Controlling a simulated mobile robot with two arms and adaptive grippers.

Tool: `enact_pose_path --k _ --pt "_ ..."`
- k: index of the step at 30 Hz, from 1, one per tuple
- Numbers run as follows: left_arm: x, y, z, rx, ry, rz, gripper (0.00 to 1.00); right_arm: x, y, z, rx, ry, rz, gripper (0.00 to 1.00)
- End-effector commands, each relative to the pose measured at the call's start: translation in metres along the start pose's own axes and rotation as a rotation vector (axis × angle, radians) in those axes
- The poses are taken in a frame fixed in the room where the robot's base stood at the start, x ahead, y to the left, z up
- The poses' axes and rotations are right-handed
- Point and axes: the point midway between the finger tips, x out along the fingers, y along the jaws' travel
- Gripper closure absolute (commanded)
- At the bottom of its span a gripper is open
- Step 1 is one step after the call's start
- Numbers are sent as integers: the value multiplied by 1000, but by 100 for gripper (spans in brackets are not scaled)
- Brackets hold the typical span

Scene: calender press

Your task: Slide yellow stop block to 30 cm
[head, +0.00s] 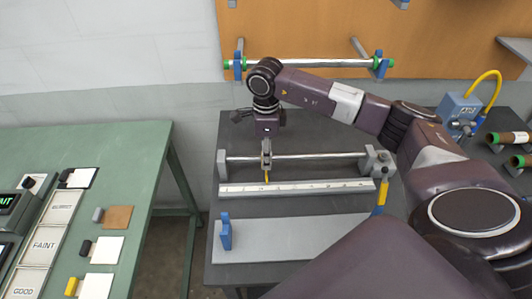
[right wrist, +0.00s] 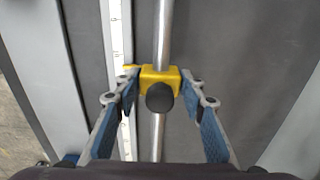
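The yellow stop block (right wrist: 154,78) sits on a round steel rod (right wrist: 165,30) and carries a black knob (right wrist: 160,97). Its small yellow pointer reaches left to the edge of the white ruler (right wrist: 117,40). In the head view the ruler (head: 300,187) lies in front of the rod (head: 315,156), and the block is mostly hidden by my right gripper (head: 266,158) near the rod's left end. In the right wrist view my right gripper (right wrist: 160,92) is open, its blue-padded fingers on either side of the block with small gaps. Ruler numbers are too small to read. My left gripper is out of view.
End brackets hold the rod, one at the right (head: 378,160). A grey plate (head: 290,238) with blue posts lies in front. A green table (head: 130,165) with sample cards stands left. My right arm spans the right side. A wall rack (head: 310,64) is behind.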

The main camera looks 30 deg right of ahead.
Motion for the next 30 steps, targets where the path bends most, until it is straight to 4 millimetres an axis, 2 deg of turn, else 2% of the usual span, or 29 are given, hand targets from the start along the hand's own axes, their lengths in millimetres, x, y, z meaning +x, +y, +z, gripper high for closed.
enact_pose_path --k 1,7,8,14,30 --pt "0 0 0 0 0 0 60 0 0 0 0 0 0 70" --pt "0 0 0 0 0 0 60 0 0 0 0 -1 0 92" --pt "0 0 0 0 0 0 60 0 0 0 0 -1 0 93" --pt "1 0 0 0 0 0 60 0 0 -7 1 0 -1 93" --pt "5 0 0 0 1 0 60 0 -1 -40 1 0 -2 93"
